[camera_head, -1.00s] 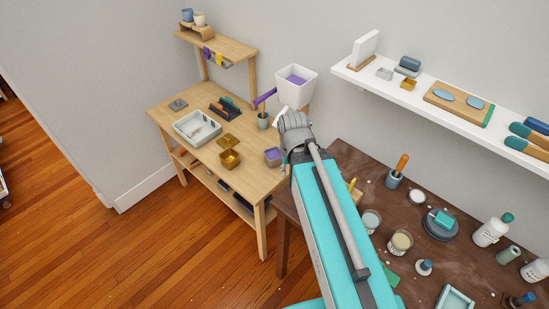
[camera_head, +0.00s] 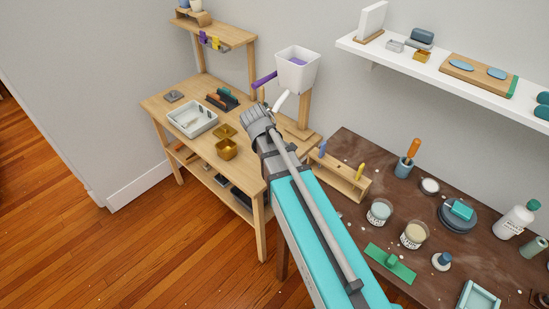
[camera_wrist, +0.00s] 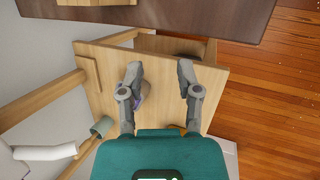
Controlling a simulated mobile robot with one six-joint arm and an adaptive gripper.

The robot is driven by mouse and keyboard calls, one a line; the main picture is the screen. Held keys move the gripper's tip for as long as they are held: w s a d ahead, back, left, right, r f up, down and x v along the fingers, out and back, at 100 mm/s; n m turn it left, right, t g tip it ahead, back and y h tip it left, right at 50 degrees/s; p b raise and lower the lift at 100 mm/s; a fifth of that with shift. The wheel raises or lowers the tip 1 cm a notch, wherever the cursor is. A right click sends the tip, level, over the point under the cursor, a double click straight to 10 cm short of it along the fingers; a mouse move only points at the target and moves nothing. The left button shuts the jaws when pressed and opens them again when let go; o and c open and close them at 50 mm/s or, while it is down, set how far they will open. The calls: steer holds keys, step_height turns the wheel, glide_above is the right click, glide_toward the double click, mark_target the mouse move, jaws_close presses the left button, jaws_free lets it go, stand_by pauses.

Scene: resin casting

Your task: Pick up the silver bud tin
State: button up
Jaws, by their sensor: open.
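A small silver tin (camera_head: 395,45) sits on the white wall shelf (camera_head: 375,62), beside a gold tin (camera_head: 422,55); it looks like the silver bud tin. My gripper, seen in the wrist view (camera_wrist: 159,75), is open with its two fingers apart over the wooden bench. A jar with purple content (camera_wrist: 144,97) is partly hidden behind the left finger. The silver tin is not visible in the wrist view.
The wooden bench (camera_head: 165,103) holds a white tray (camera_head: 193,118), an open gold box (camera_head: 226,149) and a dark rack (camera_head: 222,100). A white bucket (camera_head: 297,70) stands above its right end. The dark table (camera_head: 345,225) at right is crowded with jars, bottles and a wooden rack (camera_head: 340,178).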

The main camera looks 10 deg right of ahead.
steer(key=w+a+f+n+t+h+b, duration=0.1)
steer(key=w+a+f+n+h+b, duration=0.3)
steer(key=w+a+n+b, duration=0.1)
steer(key=w+a+f+n+t+h+b, duration=0.2)
steer(key=w+a+f+n+h+b, duration=0.2)
steer(key=w+n+b, duration=0.3)
steer(key=w+a+f+b, duration=0.1)
steer(key=w+b, duration=0.1)
steer(key=b, duration=0.3)
steer(key=shift+n, duration=0.4)
steer(key=shift+f, duration=0.1)
steer(key=shift+b+x, duration=1.8)
steer(key=shift+x, duration=2.5)
steer(key=shift+w+b+x, duration=0.1)
steer(key=shift+b+x, duration=0.45)
steer(key=shift+x, duration=0.75)
steer(key=shift+w+b+x, duration=0.15)
steer(key=shift+b+x, duration=0.4)
steer(key=shift+x, duration=0.7)
